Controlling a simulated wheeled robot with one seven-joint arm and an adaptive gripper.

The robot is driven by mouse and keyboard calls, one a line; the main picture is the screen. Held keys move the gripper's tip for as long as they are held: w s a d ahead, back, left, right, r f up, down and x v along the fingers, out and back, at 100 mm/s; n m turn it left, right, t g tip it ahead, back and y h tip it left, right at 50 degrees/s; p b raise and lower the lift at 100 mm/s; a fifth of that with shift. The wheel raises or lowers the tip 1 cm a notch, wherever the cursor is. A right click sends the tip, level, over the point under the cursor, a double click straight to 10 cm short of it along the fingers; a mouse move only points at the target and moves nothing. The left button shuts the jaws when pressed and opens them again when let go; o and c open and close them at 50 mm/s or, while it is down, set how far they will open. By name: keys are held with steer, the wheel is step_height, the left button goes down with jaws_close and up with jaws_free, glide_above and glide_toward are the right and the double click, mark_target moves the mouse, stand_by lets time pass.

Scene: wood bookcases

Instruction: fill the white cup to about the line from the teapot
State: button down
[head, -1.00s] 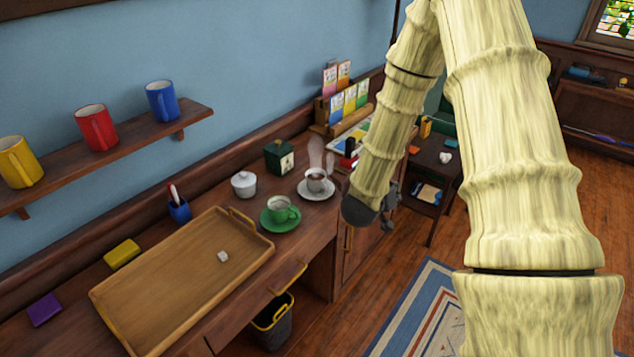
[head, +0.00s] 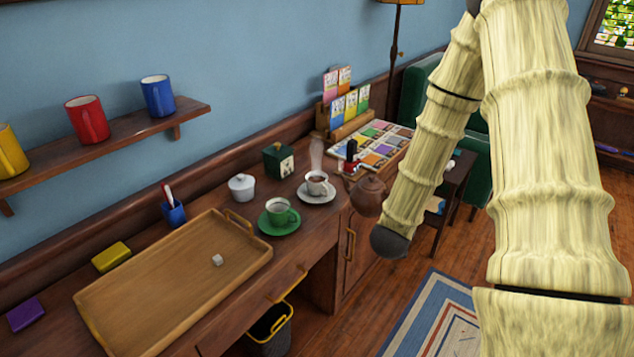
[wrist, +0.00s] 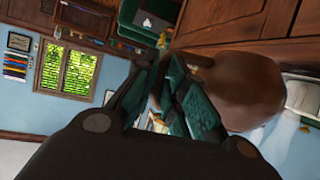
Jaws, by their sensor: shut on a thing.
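The white cup (head: 317,183) stands upright on a white saucer (head: 316,196) at the desk's right end in the head view. Dark liquid shows inside it and steam rises above. No line can be made out. The brown teapot (head: 369,196) is right of the cup, apart from it, with its spout towards the cup. It looks about upright, just off the desk's edge. In the wrist view the teapot's round body (wrist: 240,90) fills the right side. My gripper (wrist: 163,72) is shut on the teapot at its handle side; the grip is partly hidden. My arm hides the gripper in the head view.
A green cup (head: 278,212) on a green saucer and a white lidded pot (head: 242,187) stand left of the white cup. A dark green box (head: 279,160) and a card display (head: 345,105) are behind. A wooden tray (head: 130,317) lies at front left.

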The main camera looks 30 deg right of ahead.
steer(key=shift+s+d+f+b, duration=0.15)
steer(key=shift+f+b, duration=0.15)
steer(key=shift+f, duration=0.05)
step_height(320, 180, up, 5)
steer(key=p, duration=0.4)
steer(key=shift+s, duration=0.1)
